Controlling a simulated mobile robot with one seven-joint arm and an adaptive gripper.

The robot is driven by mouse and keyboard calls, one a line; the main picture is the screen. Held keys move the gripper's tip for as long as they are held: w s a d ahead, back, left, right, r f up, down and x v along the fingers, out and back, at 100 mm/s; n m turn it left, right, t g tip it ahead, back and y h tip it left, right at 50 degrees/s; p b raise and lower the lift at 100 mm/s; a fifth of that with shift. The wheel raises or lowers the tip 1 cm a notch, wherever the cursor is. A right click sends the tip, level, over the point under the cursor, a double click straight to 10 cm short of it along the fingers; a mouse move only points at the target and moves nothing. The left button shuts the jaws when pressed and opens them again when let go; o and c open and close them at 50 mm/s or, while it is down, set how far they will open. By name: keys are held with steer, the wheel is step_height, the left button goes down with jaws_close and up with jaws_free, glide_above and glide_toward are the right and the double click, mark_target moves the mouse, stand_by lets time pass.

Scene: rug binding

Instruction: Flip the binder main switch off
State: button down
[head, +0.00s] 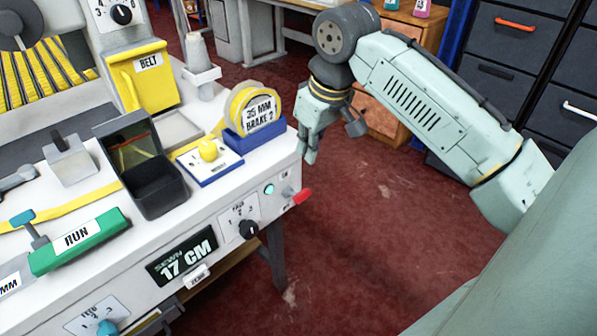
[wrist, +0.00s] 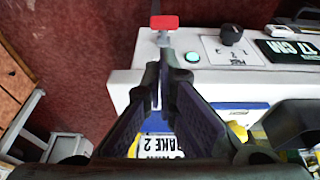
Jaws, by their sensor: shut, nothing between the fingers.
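A red-tipped switch lever (head: 301,196) sticks out from the right end of the white machine's front panel. Its red tip also shows in the wrist view (wrist: 164,22), just beyond my fingertips. A round teal light (head: 269,189) sits beside it, and it also shows in the wrist view (wrist: 192,57). The small label by the lever is too small to read. My gripper (head: 311,158) is shut and empty, pointing down by the machine's right corner. In the head view it is above the lever and apart from it. In the wrist view its fingers (wrist: 165,73) point toward the lever.
A black selector knob (head: 249,230) and a "17 CM" display (head: 182,256) share the front panel. A yellow tape roll (head: 252,108) in a blue holder and a yellow button (head: 208,149) stand on top nearby. Open red floor (head: 370,230) lies to the right.

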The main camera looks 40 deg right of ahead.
mark_target(296, 195)
steer(key=x, duration=1)
steer(key=shift+w, duration=0.1)
